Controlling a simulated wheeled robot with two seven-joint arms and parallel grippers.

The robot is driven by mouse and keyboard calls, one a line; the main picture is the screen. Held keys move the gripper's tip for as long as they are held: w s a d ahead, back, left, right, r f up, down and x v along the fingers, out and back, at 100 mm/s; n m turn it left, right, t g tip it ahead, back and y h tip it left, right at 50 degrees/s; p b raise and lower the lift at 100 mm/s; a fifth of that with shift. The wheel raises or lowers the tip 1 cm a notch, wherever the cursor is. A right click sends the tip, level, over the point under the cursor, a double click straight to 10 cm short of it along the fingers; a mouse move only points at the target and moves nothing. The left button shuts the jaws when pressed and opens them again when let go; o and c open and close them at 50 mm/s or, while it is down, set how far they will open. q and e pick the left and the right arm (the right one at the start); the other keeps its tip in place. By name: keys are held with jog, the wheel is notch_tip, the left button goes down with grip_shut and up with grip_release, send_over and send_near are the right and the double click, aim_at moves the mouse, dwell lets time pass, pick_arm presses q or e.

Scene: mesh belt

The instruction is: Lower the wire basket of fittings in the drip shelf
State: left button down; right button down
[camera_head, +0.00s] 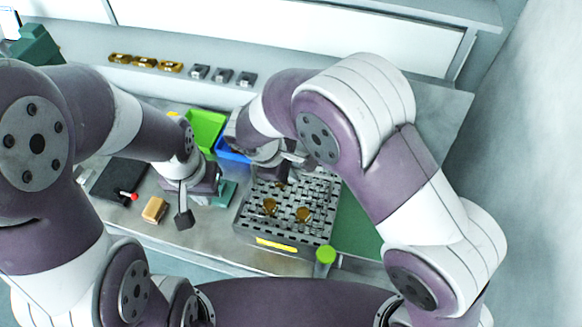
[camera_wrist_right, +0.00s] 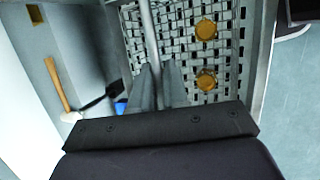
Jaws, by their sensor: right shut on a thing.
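The wire basket (camera_head: 243,222) is a grey mesh box with a yellow label on its front. Brass fittings (camera_head: 302,214) lie in it, and two show in the right wrist view (camera_wrist_right: 206,79). My right gripper (camera_wrist_right: 157,88) is shut on the basket's thin handle bar (camera_wrist_right: 150,35), above the mesh; in the head view its fingers are mostly hidden by my arm. My left gripper (camera_head: 184,217) is left of the basket and apart from it; its jaw opening is unclear. I cannot clearly pick out the drip shelf or tell whether the basket's underside touches anything.
A green bin (camera_head: 207,128) and a blue bin (camera_head: 232,155) stand behind. A tan block (camera_head: 154,209) and a black pad (camera_head: 118,178) lie left. A green-topped cylinder (camera_head: 324,256) is close to the basket's front right corner. A green surface (camera_head: 355,230) lies right.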

jog(key=shift+s+d+f+b, duration=0.15)
jog(key=shift+s+f+b, duration=0.15)
jog(key=shift+f, duration=0.35)
jog(key=c, duration=1)
grip_release()
jog(key=shift+w, duration=0.15)
jog(key=shift+c, duration=0.2)
jog(key=shift+r, duration=0.2)
